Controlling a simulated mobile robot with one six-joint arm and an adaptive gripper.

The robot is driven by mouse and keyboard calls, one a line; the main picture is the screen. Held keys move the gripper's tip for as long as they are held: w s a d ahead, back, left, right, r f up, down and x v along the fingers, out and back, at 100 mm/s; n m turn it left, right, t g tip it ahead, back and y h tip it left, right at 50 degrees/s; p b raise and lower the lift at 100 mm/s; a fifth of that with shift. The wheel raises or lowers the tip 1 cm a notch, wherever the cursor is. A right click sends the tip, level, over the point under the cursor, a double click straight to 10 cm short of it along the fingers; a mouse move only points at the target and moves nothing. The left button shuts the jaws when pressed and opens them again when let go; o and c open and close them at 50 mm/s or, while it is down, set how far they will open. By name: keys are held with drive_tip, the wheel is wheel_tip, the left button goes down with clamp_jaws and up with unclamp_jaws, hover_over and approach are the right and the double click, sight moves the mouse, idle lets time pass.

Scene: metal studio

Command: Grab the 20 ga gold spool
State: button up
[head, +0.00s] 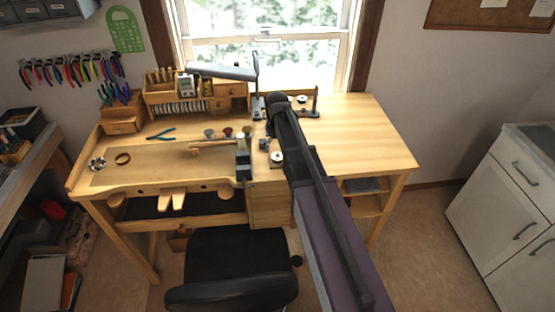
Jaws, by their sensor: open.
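I cannot pick out the 20 ga gold spool for certain. A small dark stand (314,104) at the back of the wooden workbench (360,130) carries a pale, spool-like round piece (301,98), partly hidden by my arm. Another pale round piece (277,157) sits near the front edge, close to the left side of my arm. No label or gold colour is readable on either. My arm reaches from the lower right across the bench, its dark far end near the stand. My gripper cannot be made out.
A grey bench tool (243,160) stands at the front edge, with small cups (228,132) and pliers (161,134) to its left. A wooden organiser (190,95) stands at the back. A black chair (238,270) is in front. The bench's right side is clear.

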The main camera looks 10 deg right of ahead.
sight(277, 154)
drive_tip(key=shift+s+f+b, duration=0.1)
drive_tip(key=shift+f+b, duration=2.15)
drive_tip(key=shift+f, duration=0.15)
drive_tip(key=c, duration=1.2)
drive_tip(key=shift+c, duration=0.2)
drive_tip(key=shift+r, duration=0.25)
wheel_tip(277, 154, up, 10)
drive_tip(key=p, duration=1)
drive_tip(key=shift+f, duration=0.25)
drive_tip(key=shift+d, duration=0.1)
